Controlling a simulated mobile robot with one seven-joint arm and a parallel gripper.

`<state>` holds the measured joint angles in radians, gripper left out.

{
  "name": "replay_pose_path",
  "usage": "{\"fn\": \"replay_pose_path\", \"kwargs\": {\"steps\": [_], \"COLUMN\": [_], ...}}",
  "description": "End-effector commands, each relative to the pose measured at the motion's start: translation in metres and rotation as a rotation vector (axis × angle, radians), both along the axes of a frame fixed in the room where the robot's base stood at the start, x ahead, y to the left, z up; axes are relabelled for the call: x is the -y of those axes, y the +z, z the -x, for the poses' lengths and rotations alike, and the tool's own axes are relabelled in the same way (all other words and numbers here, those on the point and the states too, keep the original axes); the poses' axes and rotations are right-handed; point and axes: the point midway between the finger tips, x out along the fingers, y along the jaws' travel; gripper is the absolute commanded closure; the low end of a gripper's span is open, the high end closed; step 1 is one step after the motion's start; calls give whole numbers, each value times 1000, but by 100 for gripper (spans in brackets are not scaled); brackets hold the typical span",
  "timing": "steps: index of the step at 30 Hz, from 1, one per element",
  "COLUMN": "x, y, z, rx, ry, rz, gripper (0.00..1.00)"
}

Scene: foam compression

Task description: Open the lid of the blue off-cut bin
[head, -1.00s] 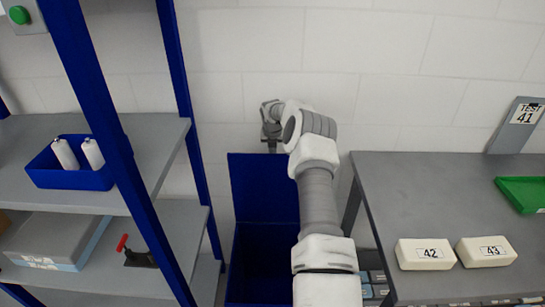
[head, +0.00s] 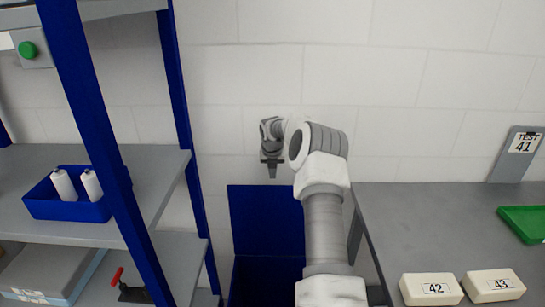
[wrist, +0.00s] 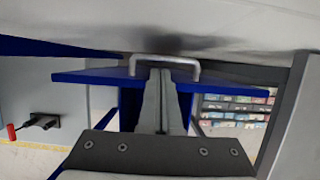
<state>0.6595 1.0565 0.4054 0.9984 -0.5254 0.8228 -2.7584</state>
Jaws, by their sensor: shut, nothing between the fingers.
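The blue off-cut bin (head: 262,275) stands on the floor between the shelving and the bench. Its blue lid (head: 262,222) is raised and stands upright at the back, near the wall. My gripper (head: 271,176) is just above the lid's top edge, pointing down, shut and empty. In the wrist view the shut fingertips (wrist: 160,72) show in front of a grey bar handle (wrist: 165,58) on the lid edge (wrist: 95,76). I cannot tell whether they touch it. My arm hides the right part of the bin, and the frame cuts off its lower part.
Blue-framed shelving (head: 178,110) is close on the left, with a blue tray (head: 80,208) of white bottles. A grey bench (head: 440,225) is on the right, with foam blocks 42 (head: 430,290) and 43 (head: 493,284) and a green tray (head: 525,222). The white wall is close behind.

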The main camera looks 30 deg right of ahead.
Motion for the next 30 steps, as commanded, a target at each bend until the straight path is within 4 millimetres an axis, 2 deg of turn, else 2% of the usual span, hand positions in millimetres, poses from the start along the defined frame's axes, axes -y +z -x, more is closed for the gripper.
{"fn": "replay_pose_path", "kwargs": {"steps": [1,6,13,18,26,30], "x": [-1,-8,-17,-20,-22,-40], "y": [12,46,85,100,104,119], "z": [3,13,26,30,31,33], "rx": [3,3,3,2,2,16], "ry": [-1,0,-1,0,-4,-56], "rz": [1,3,1,1,-1,-11], "gripper": [100,100,100,100,100,100]}}
